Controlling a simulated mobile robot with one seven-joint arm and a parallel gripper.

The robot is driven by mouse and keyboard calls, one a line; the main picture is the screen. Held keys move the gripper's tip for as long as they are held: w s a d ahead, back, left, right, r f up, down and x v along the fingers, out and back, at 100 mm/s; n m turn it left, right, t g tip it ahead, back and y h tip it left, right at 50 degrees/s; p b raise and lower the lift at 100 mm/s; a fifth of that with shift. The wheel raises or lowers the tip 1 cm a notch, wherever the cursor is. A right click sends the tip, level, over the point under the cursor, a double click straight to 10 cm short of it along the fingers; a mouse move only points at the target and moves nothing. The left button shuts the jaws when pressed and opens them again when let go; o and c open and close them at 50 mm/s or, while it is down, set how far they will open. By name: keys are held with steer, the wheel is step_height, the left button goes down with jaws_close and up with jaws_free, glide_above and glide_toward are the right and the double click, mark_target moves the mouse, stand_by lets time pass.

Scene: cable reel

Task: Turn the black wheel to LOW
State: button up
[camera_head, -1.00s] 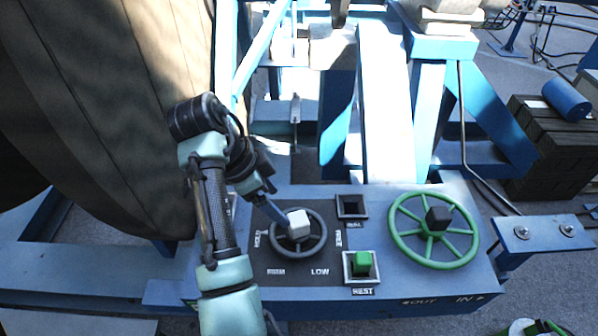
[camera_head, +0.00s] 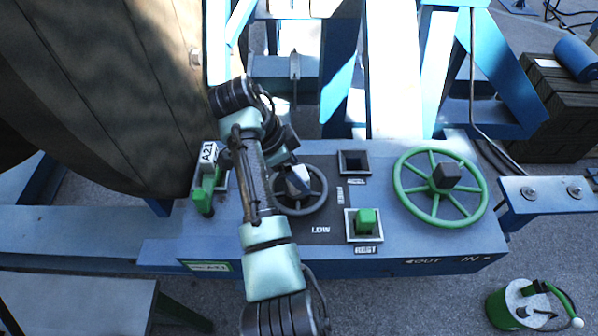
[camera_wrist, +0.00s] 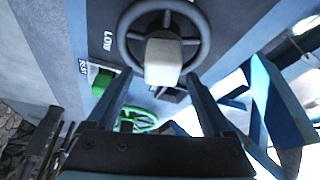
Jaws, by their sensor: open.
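The black wheel (camera_head: 322,203) lies on the dark panel of the blue console, with a pale block (camera_head: 302,176) at its hub. My arm covers its left part in the head view. The word LOW (camera_head: 320,229) shows beside its lower right rim. In the wrist view the wheel (camera_wrist: 127,45) is at the top, with LOW (camera_wrist: 107,41) to its left and the pale block (camera_wrist: 164,62) in front of the hub. My gripper (camera_wrist: 157,80) is open, one finger on either side of the block in that picture. I cannot tell whether the fingers touch it.
Right of the black wheel are a green button (camera_head: 366,221) above REST, an empty square socket (camera_head: 354,162) and a green wheel (camera_head: 403,205). At the left are a green lever (camera_head: 204,195) and an A21 tag (camera_head: 208,154). A brown reel (camera_head: 110,90) rises at left.

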steer(key=shift+x, duration=1.05)
steer(key=shift+w, duration=0.1)
steer(key=shift+c, duration=0.2)
jaws_close()
